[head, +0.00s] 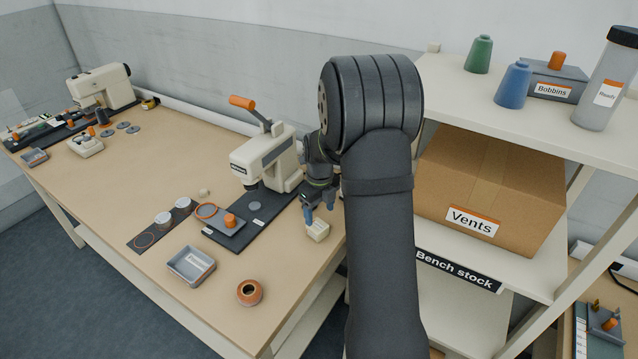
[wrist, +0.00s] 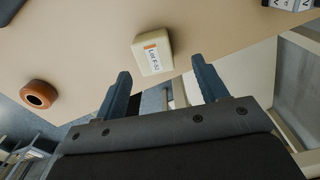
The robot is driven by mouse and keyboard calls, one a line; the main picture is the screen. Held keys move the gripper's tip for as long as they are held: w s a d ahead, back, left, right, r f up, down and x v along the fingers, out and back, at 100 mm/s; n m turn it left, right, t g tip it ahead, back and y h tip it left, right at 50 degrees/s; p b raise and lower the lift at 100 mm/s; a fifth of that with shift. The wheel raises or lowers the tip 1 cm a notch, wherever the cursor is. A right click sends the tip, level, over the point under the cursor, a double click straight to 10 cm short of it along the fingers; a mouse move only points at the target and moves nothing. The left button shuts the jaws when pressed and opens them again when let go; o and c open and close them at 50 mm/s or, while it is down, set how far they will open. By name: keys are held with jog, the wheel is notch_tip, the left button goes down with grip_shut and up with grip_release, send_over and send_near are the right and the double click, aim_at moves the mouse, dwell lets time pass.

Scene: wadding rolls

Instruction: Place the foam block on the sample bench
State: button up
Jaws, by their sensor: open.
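The foam block is a small cream block (head: 318,230) with a label, lying on the tan bench (head: 290,300) near its right front edge. In the wrist view the block (wrist: 152,53) lies just beyond the fingertips, its orange and white label facing up. My gripper (head: 318,203) is open and empty above the block. In the wrist view its two blue fingers (wrist: 160,75) are spread wide, with the block a little ahead of the gap and not between them. I cannot tell which surface is the sample bench.
A cream press (head: 265,158) stands left of my gripper. A grey tray (head: 191,266) and an orange-brown ring (head: 250,292) lie on the bench's front part. A shelf (head: 490,108) with a cardboard box (head: 490,190) marked "Vents" stands close on the right.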

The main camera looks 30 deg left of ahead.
aim_at(319, 223)
notch_tip(319, 223, up, 11)
jog(key=shift+f, duration=0.2)
jog(key=shift+o, duration=0.5)
jog(key=shift+r, duration=0.5)
